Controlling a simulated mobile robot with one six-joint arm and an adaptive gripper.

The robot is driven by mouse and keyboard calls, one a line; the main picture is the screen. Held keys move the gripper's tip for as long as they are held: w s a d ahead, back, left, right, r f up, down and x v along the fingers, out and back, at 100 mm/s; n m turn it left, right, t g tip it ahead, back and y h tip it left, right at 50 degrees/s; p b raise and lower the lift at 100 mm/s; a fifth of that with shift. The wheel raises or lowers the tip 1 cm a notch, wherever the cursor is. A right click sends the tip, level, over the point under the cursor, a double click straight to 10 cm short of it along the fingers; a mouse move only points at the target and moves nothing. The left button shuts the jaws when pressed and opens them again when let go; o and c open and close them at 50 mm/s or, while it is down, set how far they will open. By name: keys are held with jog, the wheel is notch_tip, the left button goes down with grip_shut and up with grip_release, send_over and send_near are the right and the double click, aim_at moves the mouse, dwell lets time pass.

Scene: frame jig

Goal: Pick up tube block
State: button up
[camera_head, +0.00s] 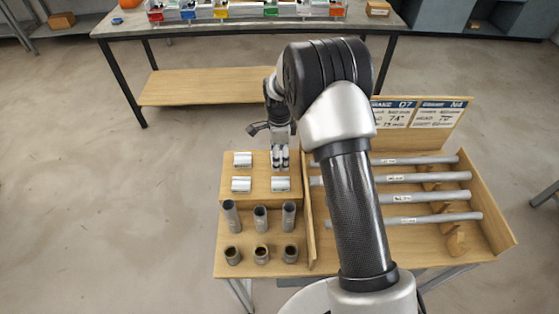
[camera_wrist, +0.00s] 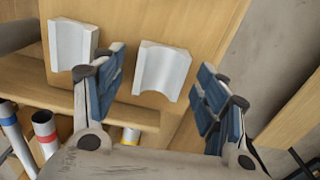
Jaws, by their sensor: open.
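Pale tube blocks with a rounded groove sit on the raised wooden step (camera_head: 262,199). In the head view I see a back-left block (camera_head: 243,159), a front-left block (camera_head: 241,184) and a front-right block (camera_head: 280,184). My gripper (camera_head: 280,160) is over the back-right part of the step and hides what lies under it. In the wrist view my gripper (camera_wrist: 163,88) is open and empty. One tube block (camera_wrist: 164,72) shows between its two fingers, and another block (camera_wrist: 70,44) lies left of the left finger. I cannot tell how high the fingertips are above the step.
Upright grey tubes (camera_head: 260,218) and short dark couplings (camera_head: 262,253) stand in front of the step. Several long pipes (camera_head: 428,196) lie in the rack at right, partly behind my arm. A back table (camera_head: 130,24) holds coloured bins. The floor at left is clear.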

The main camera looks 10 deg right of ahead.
jog(key=shift+c, duration=0.6)
jog(key=c, duration=1.1)
jog(key=shift+r, duration=0.1)
